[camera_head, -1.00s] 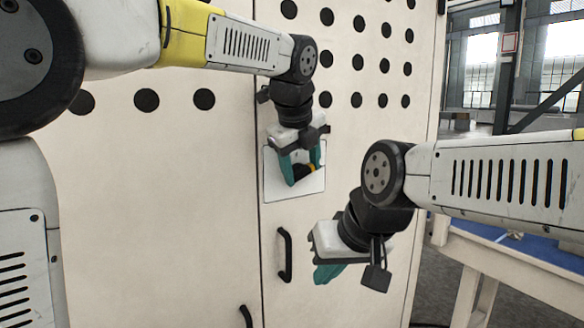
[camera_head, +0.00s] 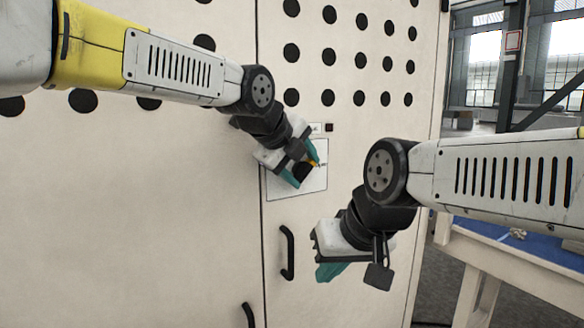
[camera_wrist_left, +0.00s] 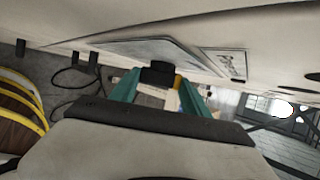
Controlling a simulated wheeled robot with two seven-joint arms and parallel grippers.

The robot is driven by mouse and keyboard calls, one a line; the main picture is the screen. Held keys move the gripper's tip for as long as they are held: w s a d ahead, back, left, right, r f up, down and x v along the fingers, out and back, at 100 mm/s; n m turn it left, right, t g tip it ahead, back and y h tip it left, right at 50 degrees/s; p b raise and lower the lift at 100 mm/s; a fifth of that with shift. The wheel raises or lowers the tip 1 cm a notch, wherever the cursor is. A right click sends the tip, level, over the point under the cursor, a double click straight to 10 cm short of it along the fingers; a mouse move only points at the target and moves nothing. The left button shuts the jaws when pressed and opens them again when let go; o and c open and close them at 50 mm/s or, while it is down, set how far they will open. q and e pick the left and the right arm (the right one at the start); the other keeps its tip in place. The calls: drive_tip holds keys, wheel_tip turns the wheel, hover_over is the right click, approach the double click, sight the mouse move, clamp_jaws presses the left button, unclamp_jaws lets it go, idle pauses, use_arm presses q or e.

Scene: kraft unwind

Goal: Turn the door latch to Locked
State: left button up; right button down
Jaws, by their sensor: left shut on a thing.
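The door latch is a dark knob with a yellow mark (camera_head: 314,162) on a white square plate (camera_head: 318,181) on the cream cabinet door. My left gripper (camera_head: 303,171) is shut on the latch, tilted, with its wrist to the upper left. Its teal fingers hide most of the latch. In the left wrist view the black and yellow latch (camera_wrist_left: 160,74) sits between the teal fingers, close to the plate (camera_wrist_left: 148,48). A small label (camera_head: 314,128) is above the plate, too small to read. My right gripper (camera_head: 330,271) is below right of the plate, apart from it; its finger gap is unclear.
A black door handle (camera_head: 288,252) is below the plate, and a second handle (camera_head: 248,315) is lower left. Round black holes cover the upper door. A table with a blue top (camera_head: 530,249) stands at the right behind my right arm.

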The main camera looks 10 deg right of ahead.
idle(0.3)
use_arm(q)
drive_tip(key=shift+a+f+t+h, duration=0.15)
drive_tip(key=shift+t+h, duration=0.15)
drive_tip(key=shift+h, duration=0.3)
drive_tip(key=shift+s+n+t+h, duration=0.15)
drive_tip(key=shift+n+t+h, duration=0.15)
drive_tip(key=shift+h, duration=0.3)
drive_tip(key=shift+f+t+h, duration=0.1)
drive_tip(key=shift+t+h, duration=0.2)
drive_tip(key=shift+h, duration=0.3)
drive_tip(key=shift+n, duration=0.3)
